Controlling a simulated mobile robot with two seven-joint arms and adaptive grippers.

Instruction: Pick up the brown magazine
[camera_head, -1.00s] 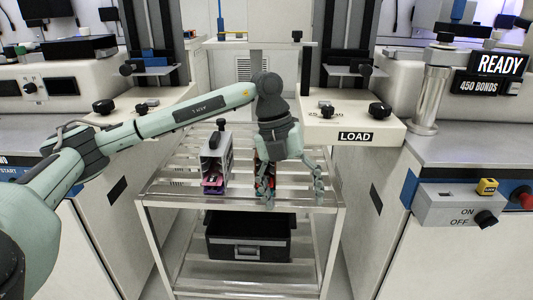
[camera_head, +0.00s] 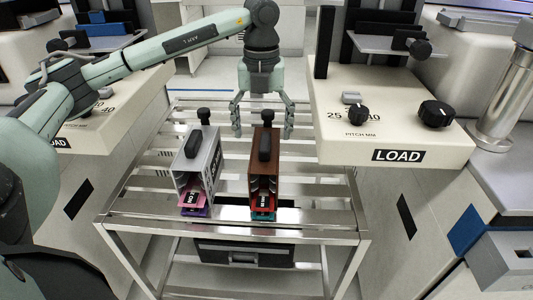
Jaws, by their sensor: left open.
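The brown magazine (camera_head: 264,168) stands upright on the slatted metal cart (camera_head: 330,219), its open front facing me. It has a black handle on top, a black knob at the back, and red and teal parts at its lower front. My left gripper (camera_head: 262,130) points down with its fingers spread, empty. In the picture it shows just above and behind the magazine's top; no contact is clear. A grey magazine (camera_head: 196,162) with pink and purple parts stands to the left of the brown one. My right gripper is not in view.
A white machine shelf labelled LOAD (camera_head: 390,135) with black knobs juts out at the right. Another machine shelf (camera_head: 105,125) stands at the left. A black case (camera_head: 243,254) sits on the cart's lower level. Slats right of the brown magazine are free.

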